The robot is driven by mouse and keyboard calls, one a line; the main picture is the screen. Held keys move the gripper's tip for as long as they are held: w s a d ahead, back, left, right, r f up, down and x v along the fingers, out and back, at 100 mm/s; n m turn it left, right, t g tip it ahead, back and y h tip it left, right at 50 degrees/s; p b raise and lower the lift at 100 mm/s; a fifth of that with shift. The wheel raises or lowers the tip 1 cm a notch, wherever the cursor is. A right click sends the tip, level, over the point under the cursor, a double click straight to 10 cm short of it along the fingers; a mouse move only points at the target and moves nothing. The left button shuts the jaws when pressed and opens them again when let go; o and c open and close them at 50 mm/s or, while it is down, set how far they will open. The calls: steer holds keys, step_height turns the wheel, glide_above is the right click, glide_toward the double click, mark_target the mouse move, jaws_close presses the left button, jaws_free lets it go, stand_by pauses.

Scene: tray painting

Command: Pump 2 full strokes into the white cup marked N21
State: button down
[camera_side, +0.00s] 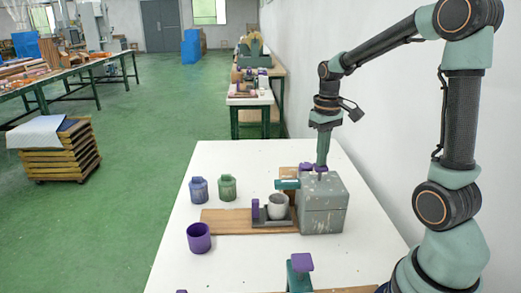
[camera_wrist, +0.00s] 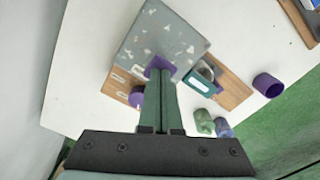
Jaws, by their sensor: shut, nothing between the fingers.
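A grey speckled pump box (camera_side: 322,210) stands on a wooden board on the white table, and it also shows in the wrist view (camera_wrist: 160,35). A purple pad (camera_side: 318,169) is on its top. My gripper (camera_side: 322,165) is shut, pointing straight down, its tips at or just above the pad; I cannot tell if they touch. In the wrist view my gripper (camera_wrist: 161,72) covers part of the pad (camera_wrist: 158,63). A whitish cup (camera_side: 278,207) sits upright in a dark holder left of the box, near the green spout (camera_side: 287,184). No marking is readable on it.
A purple cup (camera_side: 199,238), a blue cup (camera_side: 198,190) and a green cup (camera_side: 227,188) stand left on the table. A wooden board (camera_side: 230,221) runs under the holder. Another green piece with a purple top (camera_side: 301,264) is at the front. The table's far end is clear.

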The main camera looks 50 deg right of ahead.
steer(key=shift+f, duration=1.5)
steer(key=shift+r, duration=2.3)
steer(key=shift+f, duration=0.45)
steer(key=shift+f, duration=0.35)
